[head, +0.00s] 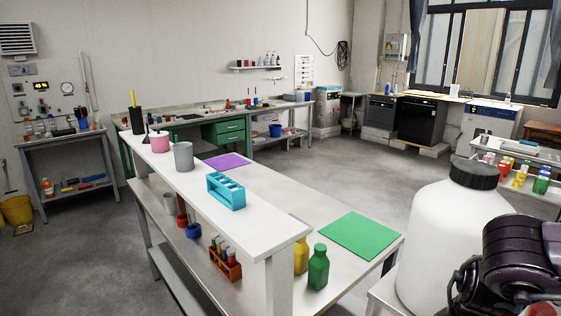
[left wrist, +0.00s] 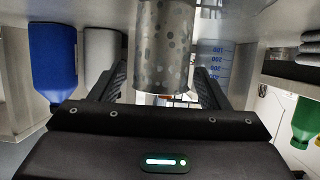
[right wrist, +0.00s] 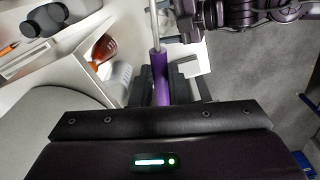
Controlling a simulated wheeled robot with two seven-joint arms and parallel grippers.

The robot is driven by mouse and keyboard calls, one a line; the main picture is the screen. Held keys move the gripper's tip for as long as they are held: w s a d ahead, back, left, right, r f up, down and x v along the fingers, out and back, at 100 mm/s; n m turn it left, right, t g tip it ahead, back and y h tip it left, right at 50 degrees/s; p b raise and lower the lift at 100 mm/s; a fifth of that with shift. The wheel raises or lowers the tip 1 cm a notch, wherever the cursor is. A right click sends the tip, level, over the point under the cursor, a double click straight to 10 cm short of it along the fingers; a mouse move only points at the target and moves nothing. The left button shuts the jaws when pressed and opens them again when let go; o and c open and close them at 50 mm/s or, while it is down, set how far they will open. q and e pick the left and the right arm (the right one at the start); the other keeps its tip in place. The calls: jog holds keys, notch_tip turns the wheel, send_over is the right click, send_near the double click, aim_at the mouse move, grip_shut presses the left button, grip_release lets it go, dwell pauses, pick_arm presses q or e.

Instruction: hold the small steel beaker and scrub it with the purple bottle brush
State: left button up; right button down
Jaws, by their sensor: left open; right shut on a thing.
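A speckled grey metal cylinder, apparently the small steel beaker (left wrist: 165,45), shows at the top middle of the left wrist view, its top cut off by the frame. My left gripper (left wrist: 162,80) is open, with one finger on each side of the beaker's lower part; I cannot tell whether they touch it. My right gripper (right wrist: 163,82) is shut on the purple handle of the bottle brush (right wrist: 160,75). A thin metal shaft runs from the handle up out of the right wrist view, so the bristles are hidden. Neither gripper is clearly visible in the head view.
A blue bottle (left wrist: 52,60) and a grey container (left wrist: 102,50) stand left of the beaker; a graduated clear vessel (left wrist: 213,65) is close on its right. A large white jug (head: 455,240) stands beside my right arm. A green mat (head: 360,235) lies bare on the bench.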

pick_arm(q)
jog(key=v, duration=1.1)
jog(key=shift+s+a, duration=0.2)
jog(key=shift+a, duration=0.15)
jog(key=shift+d, duration=0.1)
jog(key=x, duration=1.2)
jog(key=shift+r, duration=0.25)
jog(key=shift+f, duration=0.1)
pick_arm(e)
jog(key=shift+f+t+y, duration=0.25)
jog(key=shift+t+y, duration=0.05)
jog(key=shift+t, duration=0.2)
pick_arm(q)
jog(key=shift+s, duration=0.1)
pick_arm(e)
jog(key=shift+s+f+t, duration=0.1)
jog(key=shift+f+t, duration=0.05)
jog(key=shift+t, duration=0.25)
